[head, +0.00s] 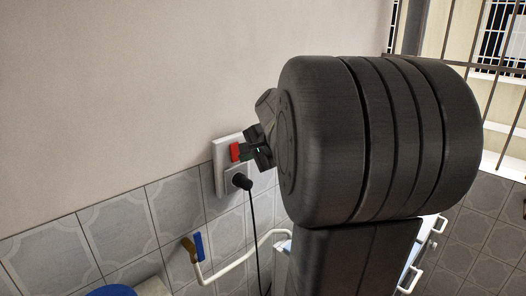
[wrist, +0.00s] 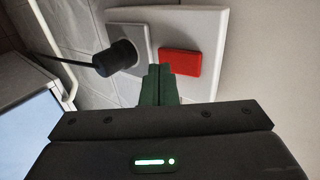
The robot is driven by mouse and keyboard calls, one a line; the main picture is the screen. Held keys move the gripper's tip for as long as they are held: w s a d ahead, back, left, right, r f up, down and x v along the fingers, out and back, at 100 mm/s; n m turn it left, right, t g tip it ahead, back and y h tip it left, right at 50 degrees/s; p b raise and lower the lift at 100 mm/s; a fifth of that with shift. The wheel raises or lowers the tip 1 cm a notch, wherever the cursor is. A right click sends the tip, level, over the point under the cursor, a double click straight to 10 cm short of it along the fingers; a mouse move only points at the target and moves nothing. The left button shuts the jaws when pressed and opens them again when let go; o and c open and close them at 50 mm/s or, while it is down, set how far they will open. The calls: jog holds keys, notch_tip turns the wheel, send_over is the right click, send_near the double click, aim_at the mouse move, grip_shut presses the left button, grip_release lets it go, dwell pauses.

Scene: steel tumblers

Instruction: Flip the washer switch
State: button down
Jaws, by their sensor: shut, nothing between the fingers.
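The washer switch is a red rocker (head: 235,152) on a white wall plate (head: 220,184). In the wrist view the red switch (wrist: 180,62) sits upper right of centre on the white plate (wrist: 208,28), just past my fingertips. My gripper (wrist: 160,70) is shut, with its dark green fingers together and nothing between them. The fingertips are close to the plate, beside the switch's lower left edge; whether they touch it I cannot tell. In the head view my gripper (head: 257,148) is just right of the switch, partly hidden by my wrist.
A black plug (head: 241,181) with a cord sits in the socket below the switch, and shows left of my fingers in the wrist view (wrist: 115,58). A pipe with a blue-handled tap (head: 199,247) is lower left. A white appliance (head: 428,240) stands behind my arm.

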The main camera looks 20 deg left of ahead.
jog(key=shift+w+a+f, duration=0.1)
jog(key=shift+w+a, duration=0.25)
jog(key=shift+a, duration=0.25)
jog(key=shift+f+y+b, duration=0.3)
jog(key=shift+b, duration=0.65)
jog(key=shift+a+t+b, duration=0.1)
jog(key=shift+t+b, duration=0.2)
jog(key=shift+b, duration=0.95)
jog(key=shift+f, duration=0.15)
jog(key=shift+y, duration=0.3)
